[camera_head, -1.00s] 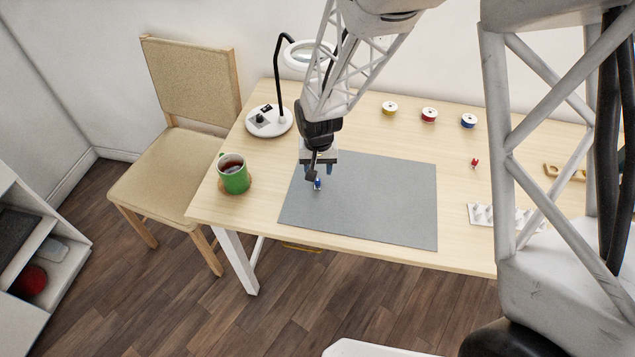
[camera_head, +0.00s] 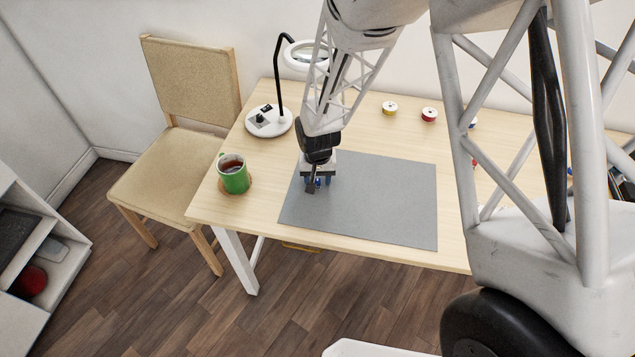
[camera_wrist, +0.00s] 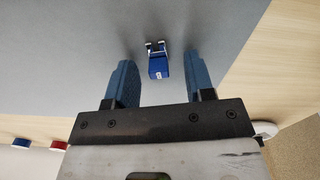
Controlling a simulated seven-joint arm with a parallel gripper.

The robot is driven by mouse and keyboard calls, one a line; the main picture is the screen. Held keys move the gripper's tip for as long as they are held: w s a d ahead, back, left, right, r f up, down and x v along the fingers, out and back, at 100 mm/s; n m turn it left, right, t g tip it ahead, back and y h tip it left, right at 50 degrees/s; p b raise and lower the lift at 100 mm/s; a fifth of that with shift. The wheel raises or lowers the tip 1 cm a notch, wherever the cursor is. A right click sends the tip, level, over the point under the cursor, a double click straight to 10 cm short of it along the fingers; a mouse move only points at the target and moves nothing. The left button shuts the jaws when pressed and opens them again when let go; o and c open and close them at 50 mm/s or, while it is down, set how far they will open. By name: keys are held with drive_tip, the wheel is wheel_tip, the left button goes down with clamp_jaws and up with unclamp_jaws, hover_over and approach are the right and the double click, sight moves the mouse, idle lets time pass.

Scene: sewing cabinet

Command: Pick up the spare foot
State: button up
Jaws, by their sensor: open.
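The spare foot, a small blue block with a metal fork-shaped end, lies on the grey mat (camera_head: 380,200). In the wrist view the spare foot (camera_wrist: 158,64) is between the tips of my gripper (camera_wrist: 160,72), with a gap on each side. My gripper's two blue fingers are open and hold nothing. In the head view my gripper (camera_head: 318,182) is low over the left part of the mat, and the foot is mostly hidden behind it, with only a bit of blue showing.
A green mug (camera_head: 234,178) stands left of the mat, near the table's edge. A magnifier lamp (camera_head: 268,122) stands behind it. The mat's right part is clear.

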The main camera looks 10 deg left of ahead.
sight(318, 179)
drive_tip(key=shift+c, duration=0.2)
idle(0.3)
clamp_jaws()
drive_tip(key=shift+r, duration=0.15)
drive_tip(key=shift+r, duration=1.75)
drive_tip(key=s+d, duration=0.2)
drive_tip(key=s, duration=0.2)
drive_tip(key=s+d, duration=0.3)
drive_tip(key=s, duration=0.2)
drive_tip(key=s+d+r, duration=0.1)
drive_tip(key=s+d, duration=0.2)
drive_tip(key=s, duration=0.2)
drive_tip(key=shift+r, duration=0.1)
